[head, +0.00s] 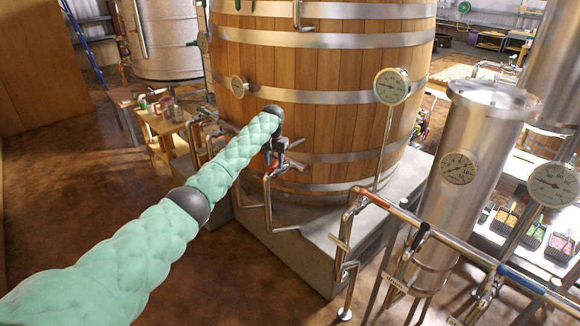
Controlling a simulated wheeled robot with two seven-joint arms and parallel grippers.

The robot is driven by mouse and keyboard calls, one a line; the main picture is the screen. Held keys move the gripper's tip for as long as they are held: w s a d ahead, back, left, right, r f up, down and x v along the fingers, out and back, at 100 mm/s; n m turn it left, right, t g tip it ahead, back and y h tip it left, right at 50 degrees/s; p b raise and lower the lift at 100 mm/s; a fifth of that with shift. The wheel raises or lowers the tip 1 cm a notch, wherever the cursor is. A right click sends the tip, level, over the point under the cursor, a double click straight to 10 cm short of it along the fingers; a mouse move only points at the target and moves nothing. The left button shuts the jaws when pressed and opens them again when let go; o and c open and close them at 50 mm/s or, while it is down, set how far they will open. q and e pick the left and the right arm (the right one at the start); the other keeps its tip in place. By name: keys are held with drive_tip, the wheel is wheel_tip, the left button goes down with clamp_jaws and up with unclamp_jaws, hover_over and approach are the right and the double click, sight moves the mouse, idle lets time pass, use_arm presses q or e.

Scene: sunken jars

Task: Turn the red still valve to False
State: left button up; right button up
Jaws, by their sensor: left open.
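My left arm reaches in from the lower left, and its open left gripper (281,155) is at the front of the large wooden barrel still (335,120). It is at the pipework low on the barrel. Small red and blue parts show just under the gripper, but they are too small and too covered to tell which is the red valve handle or how it is turned. I cannot tell whether the fingers touch it. My right gripper is not in view.
Bent copper-coloured pipes (267,195) rise from the grey plinth (300,255) below the barrel. A pipe rail (455,240) with coloured bands crosses the lower right, by a steel column (470,150) with gauges. A small wooden table (163,124) stands left. The brown floor at left is clear.

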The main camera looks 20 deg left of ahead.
use_arm(q)
drive_tip(key=shift+s+f, duration=0.1)
drive_tip(key=shift+f, duration=0.15)
drive_tip(key=shift+f+b, duration=0.4)
drive_tip(key=shift+f, duration=0.75)
drive_tip(key=shift+c, duration=0.2)
